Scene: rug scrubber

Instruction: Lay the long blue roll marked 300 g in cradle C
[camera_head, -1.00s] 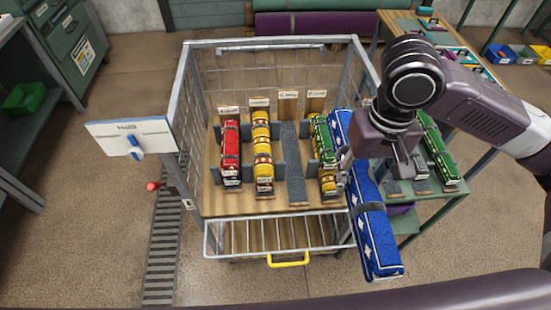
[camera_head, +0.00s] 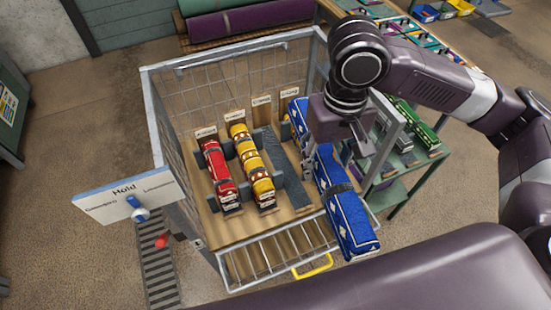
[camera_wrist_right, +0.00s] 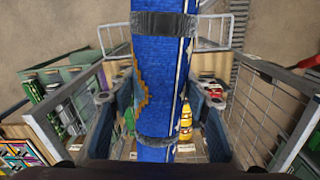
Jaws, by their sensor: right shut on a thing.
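The long blue roll (camera_head: 345,212), with pale diamond marks and grey bands, is held in my right gripper (camera_head: 342,150). In the right wrist view the blue roll (camera_wrist_right: 160,75) passes between both fingers of the gripper (camera_wrist_right: 160,108). It hangs over the right part of the wire cart, its near end past the cart's front. A mark of 300 g cannot be read. The empty grey cradle (camera_head: 283,165), third from left, lies left of the roll; its label is too small to read surely. My left gripper is not in view.
Green rolls (camera_head: 415,120) lie on a side table at right.

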